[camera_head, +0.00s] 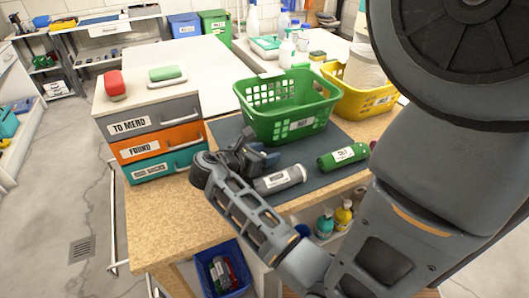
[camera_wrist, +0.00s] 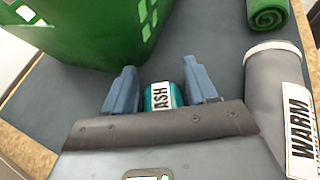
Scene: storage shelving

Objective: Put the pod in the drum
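My gripper (camera_head: 254,158) is low over the dark mat, beside the green basket. In the wrist view its two blue-grey fingers (camera_wrist: 162,92) stand apart on either side of a small teal item (camera_wrist: 151,97) with a white label reading "ASH", probably the pod. A narrow gap shows at the left finger; contact on the right is unclear. The gripper hides the item in the head view. No drum can be clearly made out.
The green basket (camera_head: 284,121) stands behind my gripper. A grey roll (camera_head: 280,180), labelled "WARM" in the wrist view (camera_wrist: 298,130), lies close at right. A green roll (camera_head: 343,155) lies farther right. Labelled drawers (camera_head: 152,146) stand left. A yellow basket (camera_head: 362,104) stands behind.

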